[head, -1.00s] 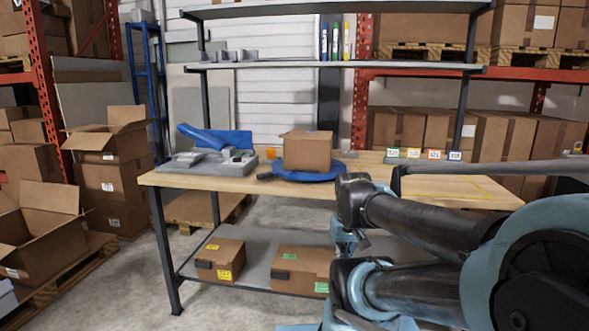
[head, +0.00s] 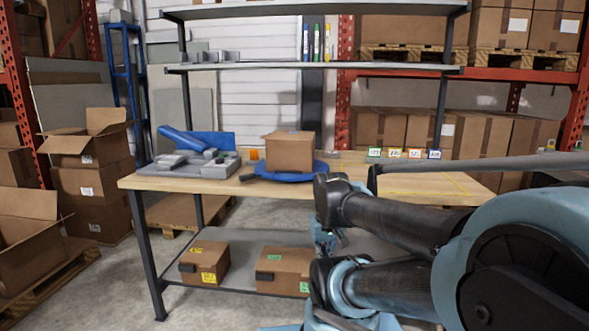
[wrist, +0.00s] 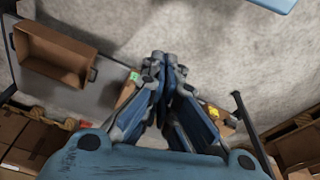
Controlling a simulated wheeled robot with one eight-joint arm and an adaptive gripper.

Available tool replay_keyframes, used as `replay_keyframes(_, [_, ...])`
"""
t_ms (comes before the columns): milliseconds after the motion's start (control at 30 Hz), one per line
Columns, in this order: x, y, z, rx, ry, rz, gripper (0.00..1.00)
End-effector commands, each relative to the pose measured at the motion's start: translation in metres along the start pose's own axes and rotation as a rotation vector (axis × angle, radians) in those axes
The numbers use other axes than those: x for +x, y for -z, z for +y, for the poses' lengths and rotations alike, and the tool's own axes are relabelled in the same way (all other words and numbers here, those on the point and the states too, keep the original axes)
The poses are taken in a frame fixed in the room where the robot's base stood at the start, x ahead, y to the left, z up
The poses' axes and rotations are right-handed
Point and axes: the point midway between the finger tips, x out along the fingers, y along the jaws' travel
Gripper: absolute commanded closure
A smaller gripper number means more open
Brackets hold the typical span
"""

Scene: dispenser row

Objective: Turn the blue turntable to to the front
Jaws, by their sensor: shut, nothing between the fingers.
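The blue turntable (head: 317,169) is a flat disc on the wooden workbench, left of my arm in the head view. A closed cardboard box (head: 290,152) sits on it and hides much of its top. A dark handle (head: 247,177) sticks out from the turntable's left side, towards the front left. My gripper shows in the wrist view (wrist: 165,60), with its blue and grey fingers together and nothing between them. It is apart from the turntable, which I cannot make out in the wrist view.
The workbench (head: 150,182) carries a grey fixture with blue parts (head: 195,160) at its left. Two labelled boxes (head: 205,262) (head: 283,270) stand on its lower shelf. Several small labelled tags (head: 394,153) line the bench's back. The wrist view shows an open brown box (wrist: 53,55) at upper left.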

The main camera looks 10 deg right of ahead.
Motion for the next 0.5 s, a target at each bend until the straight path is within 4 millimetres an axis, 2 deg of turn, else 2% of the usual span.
replay_keyframes(33, [0.000,0.000,0.000,0.001,0.000,0.000,0.86])
replay_keyframes(100, [-0.009,-0.005,-0.001,0.006,0.000,0.010,0.71])
replay_keyframes(167, [-0.016,0.001,-0.001,0.019,0.001,0.009,0.57])
replay_keyframes(267, [-0.034,0.020,-0.004,0.056,0.004,0.001,0.57])
replay_keyframes(500, [-0.090,0.084,-0.014,0.196,0.009,-0.026,0.57])
